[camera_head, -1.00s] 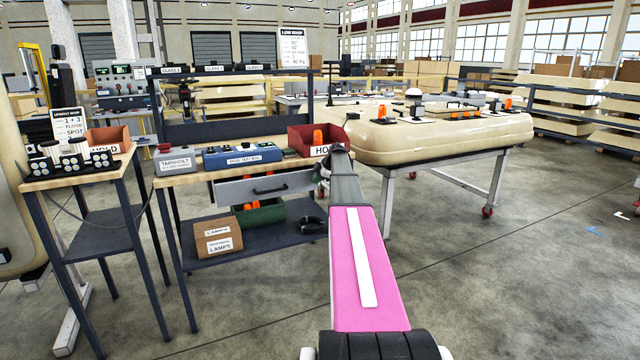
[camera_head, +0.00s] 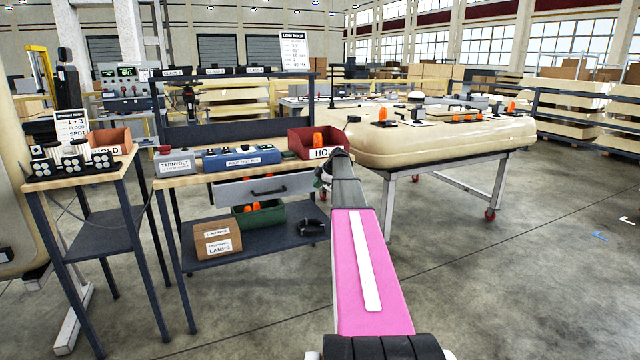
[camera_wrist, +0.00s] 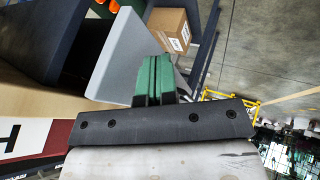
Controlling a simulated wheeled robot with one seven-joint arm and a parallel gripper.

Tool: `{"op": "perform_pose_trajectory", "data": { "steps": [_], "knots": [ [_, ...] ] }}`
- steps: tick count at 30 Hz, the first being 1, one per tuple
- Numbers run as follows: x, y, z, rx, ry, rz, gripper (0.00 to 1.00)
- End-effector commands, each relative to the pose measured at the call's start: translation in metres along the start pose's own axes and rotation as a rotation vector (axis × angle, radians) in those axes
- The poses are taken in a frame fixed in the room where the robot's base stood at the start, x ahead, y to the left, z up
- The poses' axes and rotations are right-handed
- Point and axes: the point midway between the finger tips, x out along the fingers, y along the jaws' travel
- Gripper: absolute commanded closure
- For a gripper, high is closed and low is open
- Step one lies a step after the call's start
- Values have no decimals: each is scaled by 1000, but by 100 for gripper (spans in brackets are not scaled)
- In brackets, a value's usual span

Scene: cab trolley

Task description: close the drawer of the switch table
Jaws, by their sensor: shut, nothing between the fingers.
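The switch table (camera_head: 185,180) stands left of my arm. Its drawer (camera_head: 290,186), with a grey front and a black handle (camera_head: 268,190), hangs below the top and stands out from it, partly open. In the wrist view the drawer's grey panel (camera_wrist: 118,62) juts out past the beige table edge. My gripper's green fingers (camera_wrist: 153,68) are shut and empty, close beside that panel; I cannot tell whether they touch it. In the head view my arm mostly hides the gripper, near the table's right end.
A red HOLD bin (camera_head: 308,145) and a blue switch box (camera_head: 240,157) sit on the tabletop. The shelf below holds a green bin (camera_head: 272,215) and a cardboard box (camera_head: 216,240). A cream roof shell (camera_head: 430,150) on a stand is to the right. Open floor lies in front.

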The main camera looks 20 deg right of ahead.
Motion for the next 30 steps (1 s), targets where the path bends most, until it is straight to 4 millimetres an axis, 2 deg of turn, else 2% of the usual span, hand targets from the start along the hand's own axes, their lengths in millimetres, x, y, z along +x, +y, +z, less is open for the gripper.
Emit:
{"op": "perform_pose_trajectory", "data": {
  "steps": [1,15,18,23,30],
  "knots": [
    [-1,-8,-7,-1,0,0,100],
    [-82,-5,-6,0,-1,2,100],
    [-94,-6,-5,0,-1,1,100],
    [-92,-11,3,-13,-63,22,100],
    [-65,-34,46,-147,-401,143,100]
  ]
}}
